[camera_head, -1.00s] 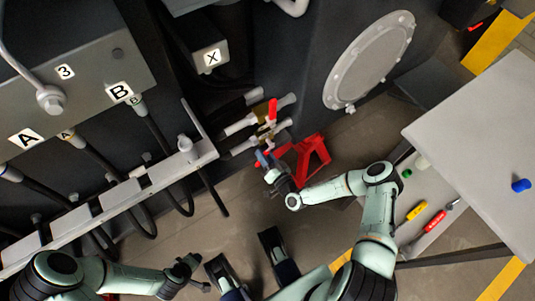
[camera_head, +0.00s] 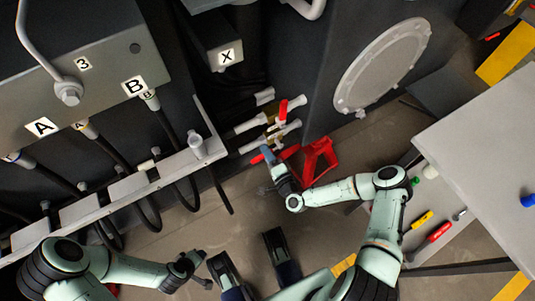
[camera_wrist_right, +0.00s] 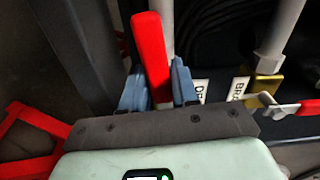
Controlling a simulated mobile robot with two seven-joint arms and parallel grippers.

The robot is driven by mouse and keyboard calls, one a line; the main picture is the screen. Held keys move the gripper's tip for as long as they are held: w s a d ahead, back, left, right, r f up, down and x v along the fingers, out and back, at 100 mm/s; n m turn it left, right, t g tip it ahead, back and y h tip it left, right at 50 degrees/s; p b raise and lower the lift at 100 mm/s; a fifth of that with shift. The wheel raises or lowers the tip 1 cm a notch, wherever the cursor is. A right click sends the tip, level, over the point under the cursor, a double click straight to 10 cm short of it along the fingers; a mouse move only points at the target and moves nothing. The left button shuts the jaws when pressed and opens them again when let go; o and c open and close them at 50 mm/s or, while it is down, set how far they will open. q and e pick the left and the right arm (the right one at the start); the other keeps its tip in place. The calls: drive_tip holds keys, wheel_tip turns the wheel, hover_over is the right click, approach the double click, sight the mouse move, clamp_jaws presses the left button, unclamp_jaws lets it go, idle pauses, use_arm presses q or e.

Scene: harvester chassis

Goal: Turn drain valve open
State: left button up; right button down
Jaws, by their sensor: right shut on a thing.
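My right gripper (camera_head: 268,154) is at the lower of the valves beside the machine. In the right wrist view its blue fingers (camera_wrist_right: 160,88) are shut on a red lever handle (camera_wrist_right: 150,55), one on each side. The handle stands up between them. A label that starts "DR" (camera_wrist_right: 201,88) is partly hidden by the right finger. In the head view, red (camera_head: 289,152) shows on both sides of the fingertips. A second valve with a red handle (camera_head: 283,110) sits just above. My left gripper (camera_head: 190,265) is low in the picture, away from the valves; its jaws are unclear.
A red stand (camera_head: 318,158) is on the floor right of my right gripper. A grey table (camera_head: 480,130) with tools beneath it is at the right. A bracket rail (camera_head: 120,195) with hoses runs along the left.

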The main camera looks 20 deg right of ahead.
drive_tip(key=shift+r+m, duration=0.3)
drive_tip(key=shift+m, duration=0.3)
drive_tip(key=shift+a, duration=0.1)
drive_tip(key=c, duration=0.9)
unclamp_jaws()
drive_tip(key=shift+c, duration=0.2)
use_arm(q)
drive_tip(key=shift+s, duration=0.1)
drive_tip(key=s, duration=0.1)
drive_tip(key=s+d+r+p, duration=0.1)
drive_tip(key=s+r+g+p, duration=0.1)
drive_tip(key=shift+d, duration=0.3)
use_arm(e)
drive_tip(key=s+d, duration=0.1)
drive_tip(key=s, duration=1.2)
drive_tip(key=shift+s, duration=0.25)
